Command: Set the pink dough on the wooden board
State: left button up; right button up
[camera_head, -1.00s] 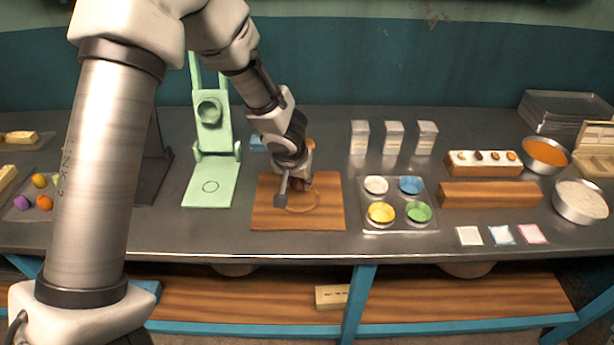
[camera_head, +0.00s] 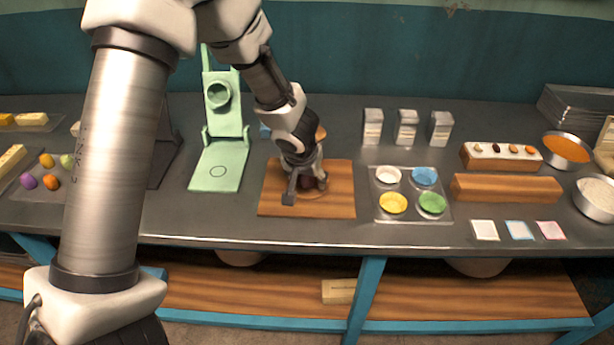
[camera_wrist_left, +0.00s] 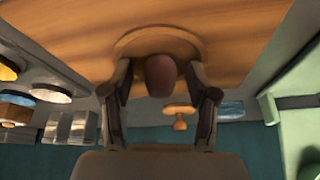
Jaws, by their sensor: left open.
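The wooden board (camera_head: 340,200) lies on the steel counter, with a round mark in its middle. The dough, a small dark reddish-brown lump (camera_head: 314,182), is on the board at that mark, partly hidden by my gripper. My left gripper (camera_head: 304,190) is low over the board, its fingers around the dough. In the left wrist view the dough (camera_wrist_left: 161,76) shows between the two spread fingers (camera_wrist_left: 160,82), with a gap on each side. The board (camera_wrist_left: 215,30) fills the top of that view. My right gripper is in neither view.
A green press (camera_head: 222,165) stands left of the board. A tray of coloured bowls (camera_head: 410,208) is close on the right. Wooden blocks (camera_head: 505,188) and metal bowls (camera_head: 567,150) are further right. Counter room is clear in front of the board.

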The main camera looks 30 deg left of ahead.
pick_arm(q)
jog(key=shift+s+r+p, duration=0.1)
jog(key=shift+r+p, duration=0.4)
jog(key=shift+r, duration=0.15)
jog(key=p+v, duration=0.2)
jog(key=v, duration=0.9)
jog(key=shift+p, duration=0.35)
jog(key=shift+d, duration=0.1)
